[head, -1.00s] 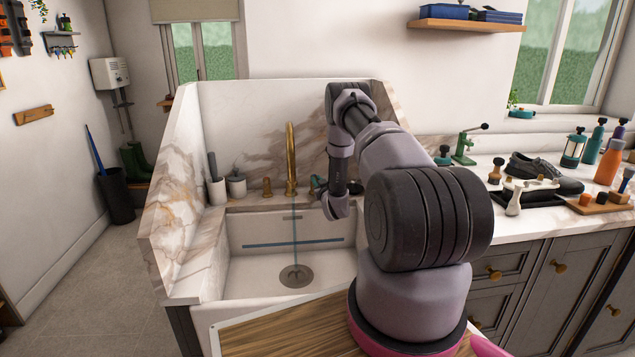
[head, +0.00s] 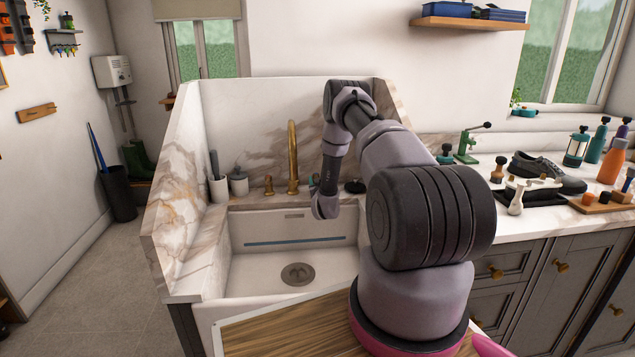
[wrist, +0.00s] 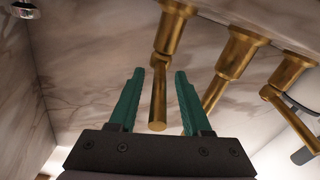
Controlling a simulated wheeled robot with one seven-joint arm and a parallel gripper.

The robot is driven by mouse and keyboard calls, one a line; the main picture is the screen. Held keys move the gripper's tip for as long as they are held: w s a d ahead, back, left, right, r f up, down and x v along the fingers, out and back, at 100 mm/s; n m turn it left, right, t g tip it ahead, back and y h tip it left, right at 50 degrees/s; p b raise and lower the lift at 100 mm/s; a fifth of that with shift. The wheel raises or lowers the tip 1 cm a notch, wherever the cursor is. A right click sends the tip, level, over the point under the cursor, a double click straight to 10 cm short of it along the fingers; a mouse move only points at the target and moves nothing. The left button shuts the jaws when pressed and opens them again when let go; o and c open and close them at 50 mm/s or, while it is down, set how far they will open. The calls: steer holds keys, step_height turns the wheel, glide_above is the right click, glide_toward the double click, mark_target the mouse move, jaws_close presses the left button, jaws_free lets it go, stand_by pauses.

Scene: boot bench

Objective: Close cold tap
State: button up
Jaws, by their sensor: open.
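In the wrist view my gripper (wrist: 160,73) has its two green fingers apart, one on each side of a brass tap lever (wrist: 158,95). Contact with the lever cannot be told. In the head view this tap is hidden behind my arm, to the right of the tall brass spout (head: 292,155). Another brass handle (head: 268,186) stands left of the spout. No hot or cold marking is readable. No water stream shows between the spout and the drain (head: 297,273). The sink (head: 255,262) is white with a marble surround.
A white canister (head: 238,182) and a brush holder (head: 217,188) stand at the sink's left back corner. A dark round item (head: 355,187) sits right of my wrist. The right counter holds a shoe (head: 540,165) and several bottles. The sink basin is clear.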

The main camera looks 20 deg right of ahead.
steer(key=v, duration=1)
steer(key=shift+s+a, duration=0.15)
steer(key=shift+s, duration=0.15)
steer(key=shift+s, duration=0.15)
